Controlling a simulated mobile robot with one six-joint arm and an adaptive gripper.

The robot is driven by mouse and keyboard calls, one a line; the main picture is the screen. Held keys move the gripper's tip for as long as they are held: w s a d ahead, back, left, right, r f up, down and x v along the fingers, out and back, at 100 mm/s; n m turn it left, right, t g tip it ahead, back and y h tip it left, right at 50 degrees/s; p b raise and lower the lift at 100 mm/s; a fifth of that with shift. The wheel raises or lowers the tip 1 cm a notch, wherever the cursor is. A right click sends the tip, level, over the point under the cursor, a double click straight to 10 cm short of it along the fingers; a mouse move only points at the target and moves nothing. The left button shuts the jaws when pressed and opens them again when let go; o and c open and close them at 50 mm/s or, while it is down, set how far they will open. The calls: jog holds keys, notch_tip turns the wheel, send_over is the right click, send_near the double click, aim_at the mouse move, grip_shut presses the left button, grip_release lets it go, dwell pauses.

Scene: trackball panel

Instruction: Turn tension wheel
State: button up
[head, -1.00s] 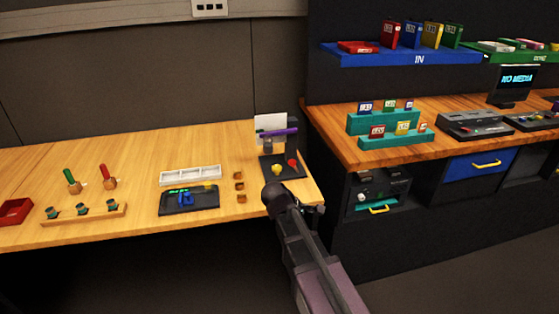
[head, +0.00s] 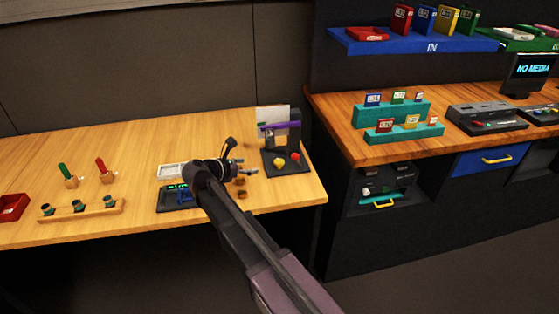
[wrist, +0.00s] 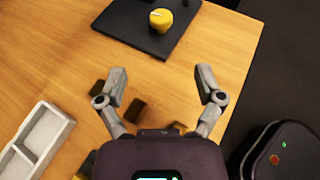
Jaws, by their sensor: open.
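A black panel (head: 270,168) stands near the right end of the wooden table, with a yellow knob (head: 280,162) and a red knob (head: 295,157) on its base. A purple bar (head: 280,127) and a white sheet are behind them. I cannot tell which part is called the tension wheel. In the wrist view the yellow knob (wrist: 161,19), with a pale mark on top, is at the top edge on the black base (wrist: 130,22). My gripper (wrist: 161,75) is open and empty, short of the base, its fingers pointing towards it. In the head view my gripper (head: 246,166) is left of the knobs.
Small brown blocks (wrist: 135,108) lie below my fingers, beside a white compartment tray (wrist: 62,124). A wooden rack (head: 80,212) and a red box (head: 12,207) are at the left. A second desk (head: 330,115) stands at the right.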

aim_at(278, 161)
jog(key=shift+w+d+f, duration=0.1)
jog(key=shift+w+d, duration=0.05)
jog(key=shift+d, duration=0.05)
jog(key=b+x, duration=0.4)
jog(key=x, duration=0.8)
jog(key=shift+f+b, duration=0.15)
jog(key=shift+b, duration=0.25)
jog(key=shift+x, duration=0.75)
jog(key=c, duration=1.1)
